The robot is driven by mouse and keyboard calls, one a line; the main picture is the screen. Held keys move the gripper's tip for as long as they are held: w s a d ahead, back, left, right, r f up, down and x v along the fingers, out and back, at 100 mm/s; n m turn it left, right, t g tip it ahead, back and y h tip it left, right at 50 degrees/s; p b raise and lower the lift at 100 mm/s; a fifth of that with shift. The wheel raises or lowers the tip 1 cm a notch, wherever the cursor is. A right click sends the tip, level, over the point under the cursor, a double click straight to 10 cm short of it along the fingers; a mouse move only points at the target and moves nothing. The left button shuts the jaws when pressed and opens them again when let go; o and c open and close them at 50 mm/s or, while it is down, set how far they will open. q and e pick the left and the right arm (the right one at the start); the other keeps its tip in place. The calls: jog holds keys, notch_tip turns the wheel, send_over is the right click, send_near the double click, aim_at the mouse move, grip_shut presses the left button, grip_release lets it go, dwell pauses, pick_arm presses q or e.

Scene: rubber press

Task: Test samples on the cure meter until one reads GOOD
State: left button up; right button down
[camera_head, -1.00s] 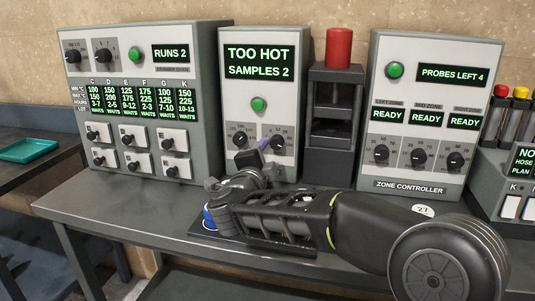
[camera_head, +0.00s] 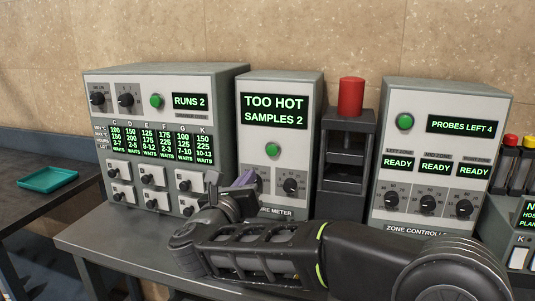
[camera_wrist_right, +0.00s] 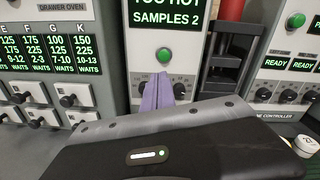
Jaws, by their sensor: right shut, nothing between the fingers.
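The cure meter (camera_head: 278,88) is a grey box in the middle of the bench. Its screen (camera_head: 274,111) reads TOO HOT, SAMPLES 2. Below the screen is a green button (camera_head: 272,150), and a right-hand dial (camera_head: 291,186) shows under it. My right gripper (camera_head: 254,181) is shut and empty in front of the meter's lower front, covering its left dial. In the right wrist view the purple fingers (camera_wrist_right: 160,90) are together, below the green button (camera_wrist_right: 163,55) and just left of the dial (camera_wrist_right: 179,90). Contact with the panel cannot be told. My left gripper is out of view.
The drawer oven (camera_head: 205,81) with RUNS 2 and several small drawers stands left. A black press stand with a red top (camera_head: 351,98) stands right of the meter, then the zone controller (camera_head: 450,92) with PROBES LEFT 4. A teal tray (camera_head: 47,180) lies on a side table.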

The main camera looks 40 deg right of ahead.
aim_at(271, 151)
jog(key=m, duration=0.3)
jog(key=shift+s+d, duration=0.15)
jog(key=shift+s, duration=0.05)
jog(key=p+x, duration=0.4)
jog(key=x, duration=1)
jog(key=shift+s, duration=0.15)
jog(key=shift+d, duration=0.15)
jog(key=w+d+b, duration=0.1)
jog(key=b, duration=0.1)
jog(key=shift+f+b, duration=0.3)
jog(key=shift+b, duration=0.05)
jog(key=shift+d+r, duration=0.15)
jog(key=shift+r, duration=0.15)
